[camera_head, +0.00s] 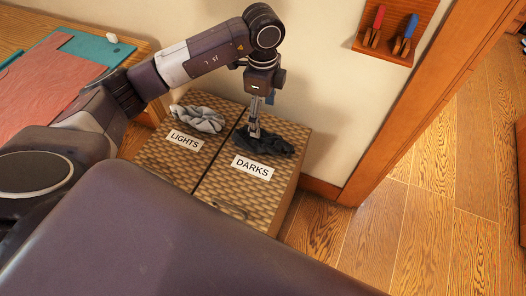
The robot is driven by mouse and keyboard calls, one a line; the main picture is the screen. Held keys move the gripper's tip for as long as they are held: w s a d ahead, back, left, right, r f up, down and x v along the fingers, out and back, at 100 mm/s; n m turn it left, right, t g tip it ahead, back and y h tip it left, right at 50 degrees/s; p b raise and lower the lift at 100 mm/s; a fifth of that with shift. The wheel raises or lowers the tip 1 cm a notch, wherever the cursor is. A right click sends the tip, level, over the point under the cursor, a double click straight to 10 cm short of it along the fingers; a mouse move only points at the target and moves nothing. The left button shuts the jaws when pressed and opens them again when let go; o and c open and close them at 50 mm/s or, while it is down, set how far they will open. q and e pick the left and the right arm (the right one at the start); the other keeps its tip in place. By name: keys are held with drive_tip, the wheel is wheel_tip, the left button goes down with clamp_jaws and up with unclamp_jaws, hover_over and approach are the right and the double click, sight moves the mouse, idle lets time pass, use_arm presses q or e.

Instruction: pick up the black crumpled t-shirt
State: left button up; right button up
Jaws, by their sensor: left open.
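The black crumpled t-shirt (270,145) lies on top of the right half of a woven hamper (221,187), just above the DARKS label (253,167). My left gripper (254,131) points down at the shirt's left part. Its fingertips are at or just above the cloth; I cannot tell whether they touch it. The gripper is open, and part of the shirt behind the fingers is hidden. My right gripper is not in view.
A grey crumpled cloth (198,118) lies on the hamper's left half, above the LIGHTS label (185,140). A wall stands close behind the hamper, with a small wooden rack (394,32) on it. Wooden floor (400,225) is clear at right. A table with a red cloth (50,82) stands at left.

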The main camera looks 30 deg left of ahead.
sight(264, 132)
use_arm(q)
drive_tip(key=f+b, duration=0.1)
drive_tip(key=f, duration=0.1)
drive_tip(key=f+b, duration=0.1)
drive_tip(key=f, duration=0.1)
drive_tip(key=f+b, duration=0.2)
drive_tip(key=shift+w, duration=0.35)
drive_tip(key=shift+w+a+f+b, duration=0.1)
drive_tip(key=shift+f+b, duration=0.15)
drive_tip(key=shift+f, duration=1.7)
drive_tip(key=shift+a+f+b, duration=0.1)
drive_tip(key=shift+f+b, duration=0.15)
drive_tip(key=shift+f, duration=1.65)
drive_tip(key=c, duration=1.4)
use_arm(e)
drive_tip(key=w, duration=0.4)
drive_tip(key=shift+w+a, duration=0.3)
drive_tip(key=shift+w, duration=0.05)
